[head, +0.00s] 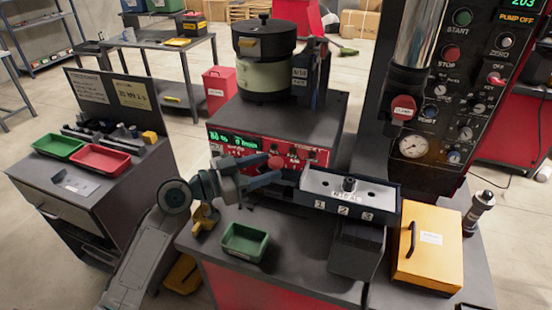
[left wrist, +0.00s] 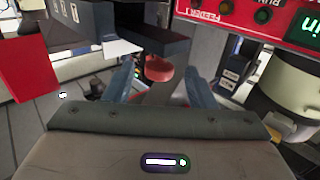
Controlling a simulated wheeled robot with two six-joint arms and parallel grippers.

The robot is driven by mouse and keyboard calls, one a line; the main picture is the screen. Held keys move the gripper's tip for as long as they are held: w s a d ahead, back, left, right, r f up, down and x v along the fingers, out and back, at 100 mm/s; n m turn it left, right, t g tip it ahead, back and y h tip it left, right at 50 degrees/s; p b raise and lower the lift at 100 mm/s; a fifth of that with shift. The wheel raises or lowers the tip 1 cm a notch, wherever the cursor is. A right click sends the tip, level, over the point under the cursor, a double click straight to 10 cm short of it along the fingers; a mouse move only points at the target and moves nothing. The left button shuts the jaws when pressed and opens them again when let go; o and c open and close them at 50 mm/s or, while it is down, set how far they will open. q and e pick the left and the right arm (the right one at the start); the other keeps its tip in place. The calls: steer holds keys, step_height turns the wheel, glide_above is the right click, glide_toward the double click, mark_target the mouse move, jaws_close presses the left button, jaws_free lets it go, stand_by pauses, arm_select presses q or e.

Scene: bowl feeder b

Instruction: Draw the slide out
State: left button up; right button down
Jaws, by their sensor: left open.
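The slide unit (head: 350,188) is a pale metal block on a dark body marked 1, 2, 3, on the bench right of centre. A red knob (left wrist: 158,68) shows at the end of a dark bar (left wrist: 148,40) in the left wrist view; red also shows by my fingertips in the head view. My left gripper (head: 274,167) is open, coming from the left at the slide's left end. In the left wrist view its two blue fingers (left wrist: 158,75) stand either side of the knob, with gaps visible. Whether the knob lies fully between them is unclear. My right gripper is out of view.
Behind stands the bowl feeder (head: 264,80) on its base with a red control panel (head: 250,148). A green bin (head: 245,242) sits in front of the gripper. A yellow box (head: 430,245) and a gauge panel (head: 450,110) are at right.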

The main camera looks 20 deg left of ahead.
mark_target(276, 164)
arm_select(q)
steer(key=shift+p+x, duration=0.6)
steer(key=shift+x, duration=1.1)
jaws_close()
